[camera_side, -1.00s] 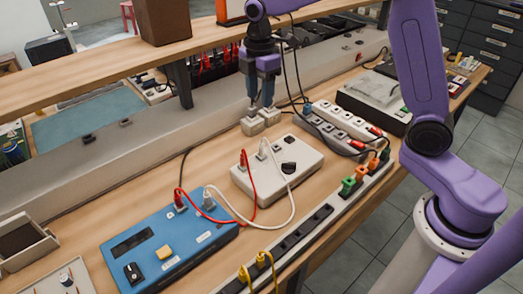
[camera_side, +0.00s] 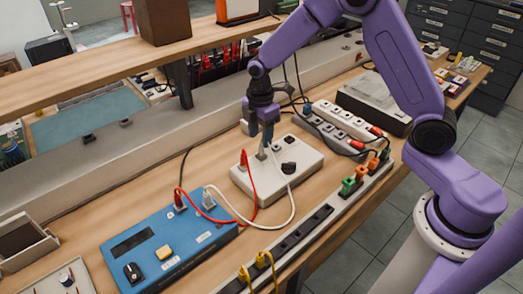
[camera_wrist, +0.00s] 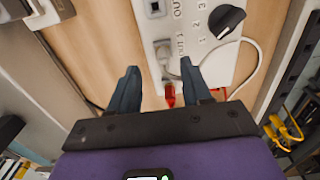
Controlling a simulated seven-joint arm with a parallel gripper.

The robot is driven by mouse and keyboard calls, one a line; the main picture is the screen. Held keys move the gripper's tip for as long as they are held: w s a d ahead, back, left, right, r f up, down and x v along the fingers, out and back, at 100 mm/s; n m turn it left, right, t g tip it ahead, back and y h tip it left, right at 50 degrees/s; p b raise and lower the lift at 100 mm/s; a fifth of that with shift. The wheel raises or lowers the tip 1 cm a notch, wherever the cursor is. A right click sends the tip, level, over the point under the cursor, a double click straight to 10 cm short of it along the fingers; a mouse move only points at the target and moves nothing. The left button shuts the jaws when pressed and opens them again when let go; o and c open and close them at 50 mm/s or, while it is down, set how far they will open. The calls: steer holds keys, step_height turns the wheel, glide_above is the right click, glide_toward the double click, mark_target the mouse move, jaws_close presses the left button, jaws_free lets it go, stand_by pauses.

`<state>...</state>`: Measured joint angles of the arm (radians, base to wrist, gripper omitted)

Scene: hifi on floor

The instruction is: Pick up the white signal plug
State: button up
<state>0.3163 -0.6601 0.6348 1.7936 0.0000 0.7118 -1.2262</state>
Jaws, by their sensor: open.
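The white signal plug (camera_side: 262,153) stands in the top of the beige box (camera_side: 300,163), with a white cable looping from it to the blue box (camera_side: 165,245). In the wrist view the white plug (camera_wrist: 163,50) is just beyond my fingertips, roughly in line with the gap between them. My gripper (camera_side: 262,138) is open and points down just above the plug; its two fingers (camera_wrist: 159,68) show spread apart and empty in the wrist view. The red plug (camera_side: 243,158) is close beside, and red shows between the fingers in the wrist view (camera_wrist: 170,95).
A black knob (camera_side: 288,167) is on the beige box. Power strips (camera_side: 345,120) with plugs lie behind right, and a long black-and-white strip (camera_side: 305,232) runs along the front edge.

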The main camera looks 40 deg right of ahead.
mark_target(261, 146)
steer(key=f, duration=0.4)
steer(key=shift+s+f, duration=0.15)
steer(key=shift+s, duration=0.1)
jaws_close()
